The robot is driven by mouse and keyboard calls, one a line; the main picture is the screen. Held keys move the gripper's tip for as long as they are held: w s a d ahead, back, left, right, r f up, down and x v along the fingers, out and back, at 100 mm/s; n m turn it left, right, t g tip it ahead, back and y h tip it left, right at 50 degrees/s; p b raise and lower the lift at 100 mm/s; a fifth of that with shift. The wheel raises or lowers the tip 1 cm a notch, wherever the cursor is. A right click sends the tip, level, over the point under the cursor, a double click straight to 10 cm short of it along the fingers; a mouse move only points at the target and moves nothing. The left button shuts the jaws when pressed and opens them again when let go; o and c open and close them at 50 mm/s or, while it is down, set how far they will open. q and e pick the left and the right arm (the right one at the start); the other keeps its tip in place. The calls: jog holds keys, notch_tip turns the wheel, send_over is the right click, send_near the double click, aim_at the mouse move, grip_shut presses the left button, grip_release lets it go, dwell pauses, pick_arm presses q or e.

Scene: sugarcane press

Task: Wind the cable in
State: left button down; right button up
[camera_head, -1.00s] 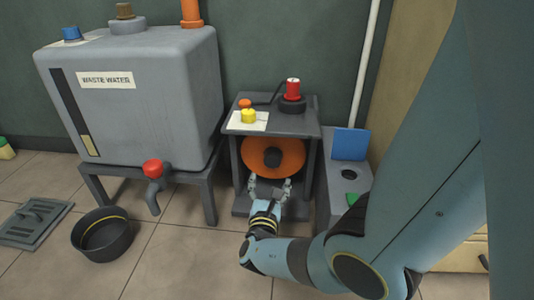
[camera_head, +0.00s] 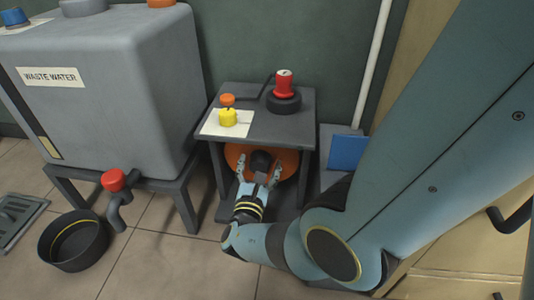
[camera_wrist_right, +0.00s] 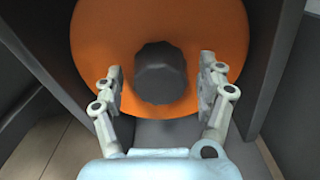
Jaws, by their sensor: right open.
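An orange reel disc (camera_head: 287,163) stands inside the open front of a dark grey stand. Its dark knob (camera_head: 262,160) is at the centre. In the right wrist view the orange disc (camera_wrist_right: 205,28) fills the upper middle, and the dark ridged knob (camera_wrist_right: 161,73) sits between my fingers. My right gripper (camera_head: 258,176) is open, one finger on each side of the knob; a gap shows on both sides in the right wrist view (camera_wrist_right: 161,85). No cable is clearly seen on the reel. My left gripper is not in view.
Left stand the waste water tank (camera_head: 110,95) and a black bucket (camera_head: 74,241). A blue panel (camera_head: 347,152) is right of the stand.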

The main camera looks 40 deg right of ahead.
jog(key=shift+w+d, duration=0.1)
grip_shut()
dwell(0.6)
